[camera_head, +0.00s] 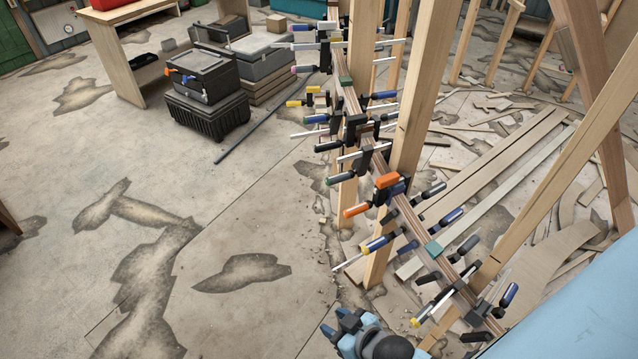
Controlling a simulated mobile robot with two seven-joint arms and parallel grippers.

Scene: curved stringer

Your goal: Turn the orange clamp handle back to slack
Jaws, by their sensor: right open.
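The orange clamp (387,181) grips the curved wooden stringer at about its middle. Its orange handle (356,210) sticks out to the lower left from the stringer, beside an upright post. My right gripper (337,322) is at the bottom edge, with blue fingers and a dark round joint behind them. It is open and empty, well below the orange handle and apart from it. My left gripper is not in view. How tight the clamp is cannot be told from here.
Several other clamps with blue, black, green and yellow handles crowd the stringer (410,217) above and below the orange one. Wooden posts (412,100) stand close behind. Planks and scraps (500,165) litter the floor at right. The concrete floor (250,215) at left is open.

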